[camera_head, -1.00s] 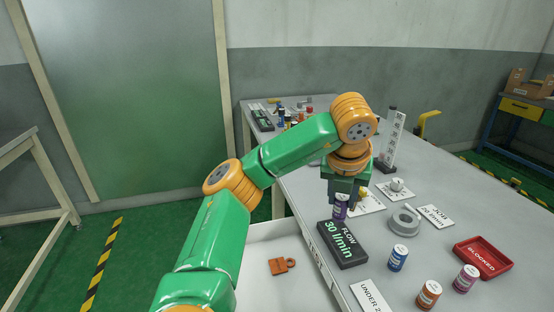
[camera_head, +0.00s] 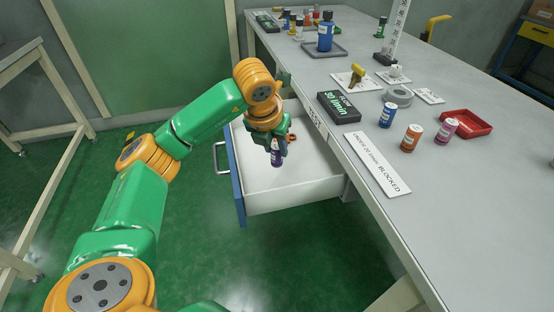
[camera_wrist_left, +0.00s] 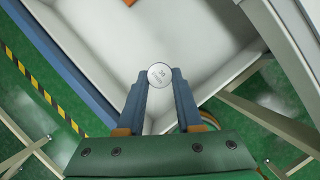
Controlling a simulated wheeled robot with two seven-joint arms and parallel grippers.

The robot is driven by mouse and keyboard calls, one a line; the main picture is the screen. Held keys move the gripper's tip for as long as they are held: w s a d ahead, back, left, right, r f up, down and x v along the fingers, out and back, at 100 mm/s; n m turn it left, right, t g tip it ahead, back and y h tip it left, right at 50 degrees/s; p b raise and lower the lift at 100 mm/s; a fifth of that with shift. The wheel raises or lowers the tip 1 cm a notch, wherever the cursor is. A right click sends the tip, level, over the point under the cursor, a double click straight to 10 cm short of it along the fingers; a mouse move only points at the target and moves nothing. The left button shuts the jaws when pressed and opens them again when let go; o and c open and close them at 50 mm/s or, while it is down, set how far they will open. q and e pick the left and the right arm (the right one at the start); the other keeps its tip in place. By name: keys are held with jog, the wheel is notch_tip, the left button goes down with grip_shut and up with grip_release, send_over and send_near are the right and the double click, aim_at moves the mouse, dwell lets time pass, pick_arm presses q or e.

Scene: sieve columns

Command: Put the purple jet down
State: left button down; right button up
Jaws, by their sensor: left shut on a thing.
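The purple jet (camera_head: 276,159) is a small purple cylinder with a pale top. My left gripper (camera_head: 277,147) is shut on it and holds it upright over the open white drawer (camera_head: 310,188) below the bench. In the left wrist view the round pale lid of the jet (camera_wrist_left: 160,75) shows between the two fingers of my left gripper (camera_wrist_left: 159,88), with the drawer floor beneath it. I cannot tell whether the jet touches the drawer floor. My right gripper is not in view.
An orange object (camera_head: 291,137) lies in the drawer just behind the gripper. On the bench stand a black flow display (camera_head: 340,107) reading 30 l/min, blue (camera_head: 387,115), orange (camera_head: 411,138) and magenta (camera_head: 446,131) jets, and a red tray (camera_head: 470,133). Most of the drawer floor is clear.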

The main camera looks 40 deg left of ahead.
pick_arm(q)
jog(key=w+f, duration=0.1)
jog(key=w+a+f, duration=0.1)
jog(key=w+f, duration=0.1)
jog(key=f, duration=0.1)
jog(key=shift+a+f, duration=0.1)
jog(key=shift+a, duration=0.15)
notch_tip(320, 180, down, 3)
jog(key=shift+r, duration=0.15)
jog(key=shift+s+f+b, duration=0.1)
jog(key=shift+f+b, duration=0.1)
jog(key=shift+b, duration=0.15)
jog(key=c, duration=0.6)
grip_release()
jog(key=shift+o, duration=0.2)
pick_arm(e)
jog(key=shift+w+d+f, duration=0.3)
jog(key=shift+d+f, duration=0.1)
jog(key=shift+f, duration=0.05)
